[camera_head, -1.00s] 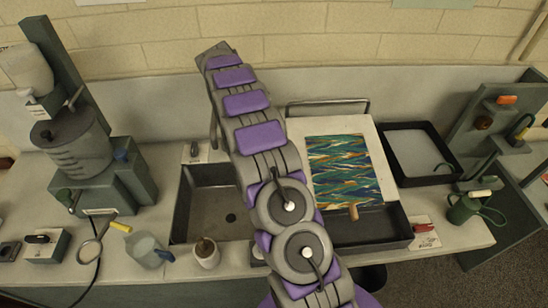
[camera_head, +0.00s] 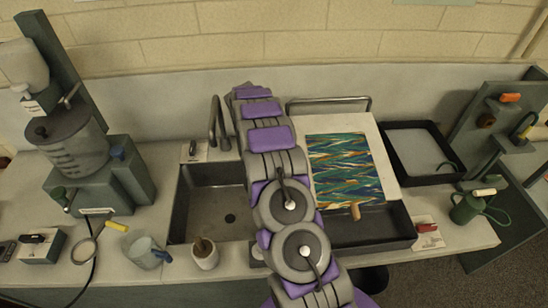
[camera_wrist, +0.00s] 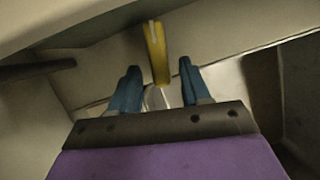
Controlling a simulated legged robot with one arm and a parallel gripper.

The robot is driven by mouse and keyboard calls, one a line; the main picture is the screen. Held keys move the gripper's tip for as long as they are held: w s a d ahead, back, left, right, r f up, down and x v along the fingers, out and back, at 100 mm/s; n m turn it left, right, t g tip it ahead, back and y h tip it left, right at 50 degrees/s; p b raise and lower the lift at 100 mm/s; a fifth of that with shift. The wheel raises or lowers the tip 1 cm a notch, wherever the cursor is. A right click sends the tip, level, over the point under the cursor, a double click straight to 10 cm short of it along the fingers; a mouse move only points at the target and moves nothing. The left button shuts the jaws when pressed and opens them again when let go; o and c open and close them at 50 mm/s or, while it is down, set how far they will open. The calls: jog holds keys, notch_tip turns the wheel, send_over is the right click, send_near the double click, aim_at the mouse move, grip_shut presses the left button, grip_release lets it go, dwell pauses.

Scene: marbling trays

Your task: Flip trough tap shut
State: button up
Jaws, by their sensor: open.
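In the wrist view, a yellow lever (camera_wrist: 157,52) stands between the two blue fingers of my gripper (camera_wrist: 159,68). It looks like the tap's handle. A pale grey piece (camera_wrist: 157,97) shows below it, partly hidden by my gripper. The fingers are open, with a gap on each side of the lever. In the head view, my arm hides the gripper and the lever. The dark trough (camera_head: 398,233) lies right of my arm, under the lower end of a white board (camera_head: 388,165) with a marbled sheet (camera_head: 342,165).
A dark sink (camera_head: 205,205) with a curved grey faucet (camera_head: 213,122) is left of my arm. A brush pot (camera_head: 204,257) and a jug (camera_head: 147,254) stand in front. A green can (camera_head: 466,209) and a black tray (camera_head: 410,180) are at right. The wall is close behind.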

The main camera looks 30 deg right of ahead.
jog(key=shift+f, duration=0.25)
jog(key=shift+r, duration=0.1)
grip_shut()
